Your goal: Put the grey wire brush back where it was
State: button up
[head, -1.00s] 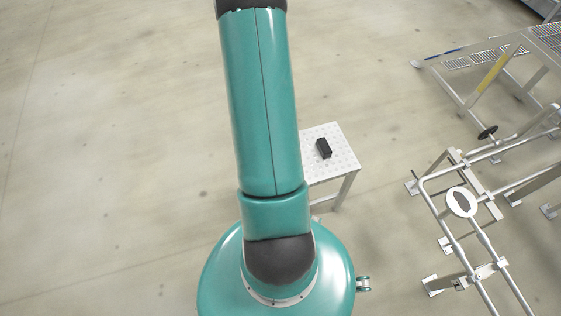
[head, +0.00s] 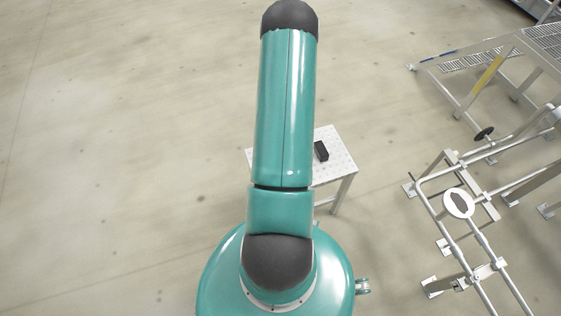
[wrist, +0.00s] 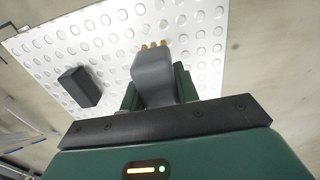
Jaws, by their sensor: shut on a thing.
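The grey wire brush (wrist: 154,76) shows in the wrist view with brass-coloured bristle tips at its far end. My gripper (wrist: 158,90) is shut on it, with a green finger on each side of the brush. Behind the brush is a white perforated table top (wrist: 117,37); I cannot tell whether the brush touches it. The same small table (head: 335,165) shows in the head view, partly hidden by my arm. My gripper and the brush are hidden there.
A black block (wrist: 78,87) lies on the table top, left of the brush in the wrist view; it also shows in the head view (head: 321,151). Metal pipework (head: 450,220) and a grated platform (head: 490,60) stand to the right. The floor at left is clear.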

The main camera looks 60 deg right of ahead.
jog(key=f, duration=0.1)
jog(key=w+d+f, duration=0.2)
jog(key=f, duration=0.1)
jog(key=shift+w+d, duration=0.15)
jog(key=shift+w+d+f, duration=0.1)
jog(key=shift+w+f, duration=0.05)
jog(key=shift+f, duration=1.55)
jog(key=o, duration=1)
jog(key=shift+f, duration=0.1)
notch_tip(320, 180, up, 12)
jog(key=shift+r, duration=0.15)
